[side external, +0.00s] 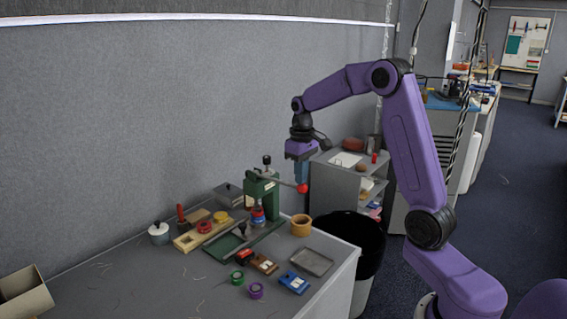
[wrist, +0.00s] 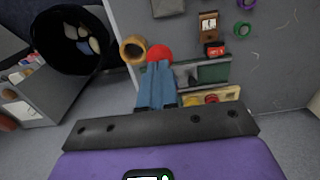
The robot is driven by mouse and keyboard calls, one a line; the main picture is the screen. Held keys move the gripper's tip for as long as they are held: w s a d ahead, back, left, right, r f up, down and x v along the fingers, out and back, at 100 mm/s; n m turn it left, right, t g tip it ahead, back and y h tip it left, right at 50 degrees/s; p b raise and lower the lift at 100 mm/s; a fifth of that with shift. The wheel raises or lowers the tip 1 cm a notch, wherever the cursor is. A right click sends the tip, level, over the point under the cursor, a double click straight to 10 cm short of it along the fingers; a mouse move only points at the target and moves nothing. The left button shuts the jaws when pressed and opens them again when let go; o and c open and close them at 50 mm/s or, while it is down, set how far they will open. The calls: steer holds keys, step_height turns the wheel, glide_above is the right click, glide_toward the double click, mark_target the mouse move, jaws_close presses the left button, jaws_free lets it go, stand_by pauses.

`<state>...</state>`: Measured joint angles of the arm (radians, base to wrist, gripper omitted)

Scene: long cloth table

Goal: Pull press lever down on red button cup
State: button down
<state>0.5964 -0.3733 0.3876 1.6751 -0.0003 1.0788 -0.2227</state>
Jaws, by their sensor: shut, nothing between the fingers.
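The green press (side external: 262,196) stands upright on the table. Its lever sticks out to the right and ends in a red ball knob (side external: 302,188), which also shows in the wrist view (wrist: 158,53). A small cup with red and blue parts (side external: 258,216) sits under the press, touching or just below its ram; I cannot tell which. My gripper (side external: 301,182) points down with its blue fingers together and empty. Its fingertips are right at the top of the knob; whether they touch is unclear. In the wrist view the fingers (wrist: 158,70) partly cover the knob, and the cup is hidden.
A tan ring (side external: 301,226), grey tray (side external: 312,262), blue block (side external: 293,282) and green ring (side external: 237,277) lie in front of the press. A wooden block (side external: 192,240) and lidded pot (side external: 159,234) stand left. A black bin (side external: 368,262) is beyond the table's right edge.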

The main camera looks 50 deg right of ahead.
mark_target(300, 189)
steer(key=shift+f, duration=1.1)
steer(key=shift+w+f, duration=0.1)
steer(key=shift+f, duration=1.4)
step_height(300, 189, up, 15)
steer(key=w, duration=0.1)
steer(key=shift+w, duration=0.4)
stand_by(0.4)
